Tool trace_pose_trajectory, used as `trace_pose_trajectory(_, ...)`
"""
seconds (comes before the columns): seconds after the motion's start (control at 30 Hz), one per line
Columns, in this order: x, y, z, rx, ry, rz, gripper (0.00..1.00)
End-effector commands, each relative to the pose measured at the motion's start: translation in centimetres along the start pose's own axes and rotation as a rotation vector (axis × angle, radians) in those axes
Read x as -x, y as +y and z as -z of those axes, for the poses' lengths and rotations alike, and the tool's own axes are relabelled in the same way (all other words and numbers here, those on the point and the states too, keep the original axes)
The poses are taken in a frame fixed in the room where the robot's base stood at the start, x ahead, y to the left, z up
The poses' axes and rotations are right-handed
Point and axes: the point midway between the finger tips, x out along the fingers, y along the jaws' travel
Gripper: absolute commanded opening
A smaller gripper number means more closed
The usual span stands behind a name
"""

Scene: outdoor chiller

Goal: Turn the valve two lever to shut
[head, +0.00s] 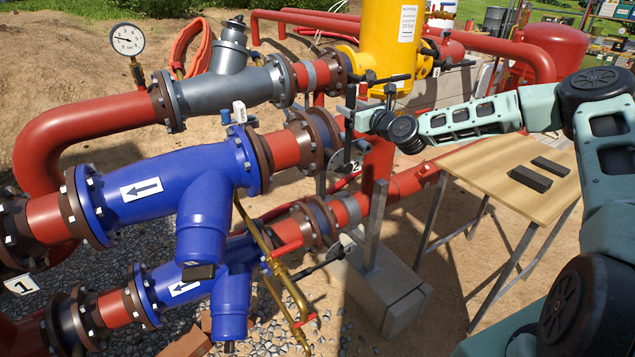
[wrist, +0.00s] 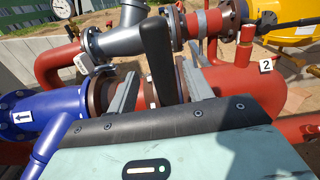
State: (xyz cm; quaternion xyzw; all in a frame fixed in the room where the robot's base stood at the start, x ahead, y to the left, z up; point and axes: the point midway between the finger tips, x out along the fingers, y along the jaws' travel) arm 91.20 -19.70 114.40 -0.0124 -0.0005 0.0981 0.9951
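The valve two lever (head: 348,138) is a black handle standing roughly upright above the pipe flange, beside a white "2" tag (head: 355,167). It also rises in the middle of the wrist view (wrist: 158,55), with the "2" tag to its right. My gripper (head: 351,108) is at the lever's upper part in the head view. In the wrist view, its two grey fingers (wrist: 160,88) stand apart on either side of the lever, with gaps showing. Whether either finger touches the lever, I cannot tell. The lever's lower end is hidden behind the gripper body in the wrist view.
Blue strainers (head: 175,190) and red pipes lie left of my gripper. A yellow vessel (head: 392,45) stands behind it, with another black lever (head: 385,80) close by. A grey post (head: 375,225) on a concrete block stands below. A wooden table (head: 480,165) is to the right.

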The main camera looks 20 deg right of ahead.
Motion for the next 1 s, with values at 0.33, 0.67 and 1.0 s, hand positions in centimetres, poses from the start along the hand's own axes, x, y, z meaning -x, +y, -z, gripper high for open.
trace_pose_trajectory(0.33,0.0,0.1,-0.1,0.002,-0.001,0.0,0.73)
trace_pose_trajectory(0.67,1.7,0.0,0.0,0.001,0.0,0.001,0.73)
trace_pose_trajectory(1.0,5.6,0.0,0.0,0.001,0.0,0.001,0.73)
